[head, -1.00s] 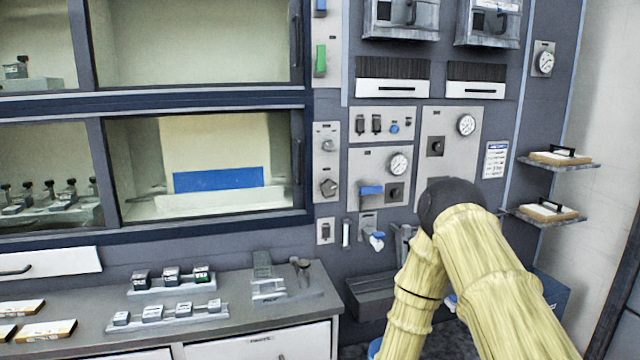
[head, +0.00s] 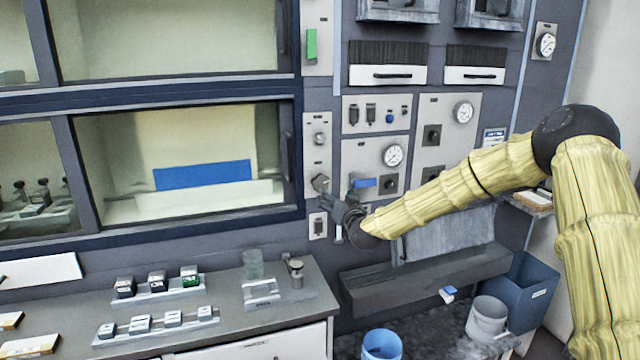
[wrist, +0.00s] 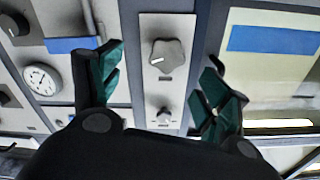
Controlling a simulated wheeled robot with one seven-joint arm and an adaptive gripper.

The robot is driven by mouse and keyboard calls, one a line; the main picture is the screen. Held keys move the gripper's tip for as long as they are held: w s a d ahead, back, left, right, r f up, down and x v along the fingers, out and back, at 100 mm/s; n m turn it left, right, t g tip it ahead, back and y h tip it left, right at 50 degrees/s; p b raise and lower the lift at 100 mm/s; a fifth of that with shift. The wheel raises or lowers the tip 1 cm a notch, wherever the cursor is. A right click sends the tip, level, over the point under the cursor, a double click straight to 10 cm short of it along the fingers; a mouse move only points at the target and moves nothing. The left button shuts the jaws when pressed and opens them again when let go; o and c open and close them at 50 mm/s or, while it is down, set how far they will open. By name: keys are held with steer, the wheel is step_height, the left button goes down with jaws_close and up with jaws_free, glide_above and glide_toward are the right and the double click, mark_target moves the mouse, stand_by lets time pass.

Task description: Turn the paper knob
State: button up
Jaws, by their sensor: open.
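A grey star-shaped knob (wrist: 166,55) with a pale pointer mark sits on a light narrow panel (wrist: 148,88). In the head view this knob (head: 320,183) is right beside my fingers. A smaller round knob (wrist: 163,116) is on the same panel and shows above the star knob in the head view (head: 319,138). My gripper (wrist: 160,72) is open, its green-padded fingers on either side of the star knob in the wrist view. I cannot tell whether they touch it. The label is too small to read.
A blue lever (head: 363,183) and a gauge (head: 392,155) are on the panel to the right. The glazed chamber (head: 200,175) is at left. Below are a counter (head: 235,325) with small blocks, a dark trough (head: 420,280) and buckets (head: 382,344).

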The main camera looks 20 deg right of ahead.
mark_target(321, 183)
steer(key=shift+w+a+p, duration=0.25)
steer(key=shift+w+p, duration=0.5)
steer(key=shift+w, duration=1.1)
steer(key=shift+w+a+p, duration=0.3)
steer(key=shift+w+p, duration=0.4)
steer(key=shift+w, duration=1.1)
steer(key=shift+w+a+p, duration=0.25)
steer(key=shift+w+p, duration=0.5)
steer(key=shift+w, duration=1.1)
steer(key=c, duration=1)
